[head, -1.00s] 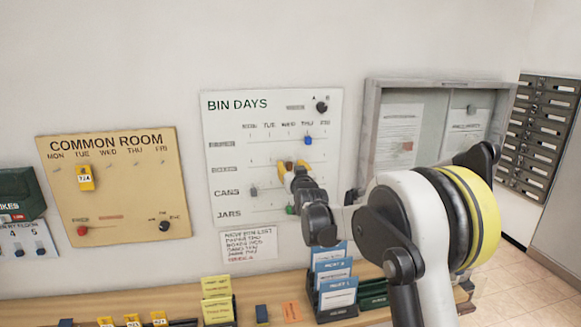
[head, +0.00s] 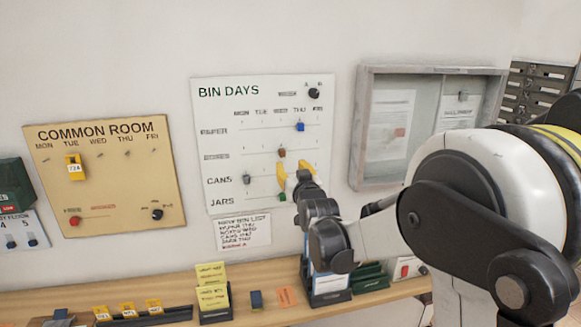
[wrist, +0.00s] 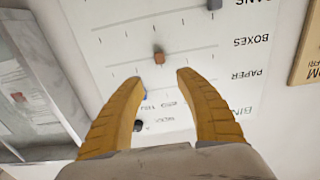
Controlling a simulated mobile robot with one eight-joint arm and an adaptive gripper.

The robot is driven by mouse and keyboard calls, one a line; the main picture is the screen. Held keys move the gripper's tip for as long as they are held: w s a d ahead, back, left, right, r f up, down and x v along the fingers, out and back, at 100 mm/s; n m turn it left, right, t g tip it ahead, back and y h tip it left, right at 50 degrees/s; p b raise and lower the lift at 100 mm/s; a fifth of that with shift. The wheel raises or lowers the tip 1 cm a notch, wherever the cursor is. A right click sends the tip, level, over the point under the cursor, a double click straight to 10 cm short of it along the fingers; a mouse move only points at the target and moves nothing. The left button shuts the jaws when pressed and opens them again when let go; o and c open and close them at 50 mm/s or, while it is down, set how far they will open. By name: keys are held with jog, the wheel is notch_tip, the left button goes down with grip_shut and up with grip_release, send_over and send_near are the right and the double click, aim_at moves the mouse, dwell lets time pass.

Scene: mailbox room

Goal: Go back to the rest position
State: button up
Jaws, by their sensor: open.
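My gripper (head: 293,180) has yellow fingers and is in front of the lower right part of the white BIN DAYS board (head: 215,125). In the wrist view the two fingers (wrist: 160,80) are spread apart with nothing between them. The brown slider (head: 281,153) sits on the boxes row, just above the fingers in the head view; it also shows beyond the fingertips in the wrist view (wrist: 159,58). The blue slider (head: 299,127) is on the paper row near THU. The grey slider (head: 247,179) is at the left of the cans row.
The tan COMMON ROOM board (head: 100,195) hangs to the left. A grey-framed notice case (head: 362,130) hangs to the right. Below is a wooden shelf (head: 75,297) with yellow tags, a yellow card holder (head: 212,290) and blue cards. Open room lies in front of the wall.

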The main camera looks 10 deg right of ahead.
jog(key=s+f+g+b, duration=0.3)
jog(key=s+f, duration=0.5)
jog(key=s, duration=0.6)
jog(key=s+f+g+b, duration=0.4)
jog(key=s+f, duration=0.5)
jog(key=s, duration=0.5)
jog(key=s+f+g+b, duration=0.4)
jog(key=s+f+b, duration=0.2)
jog(key=s, duration=0.8)
notch_tip(320, 180, down, 3)
jog(key=shift+r+b, duration=0.15)
jog(key=shift+b, duration=0.15)
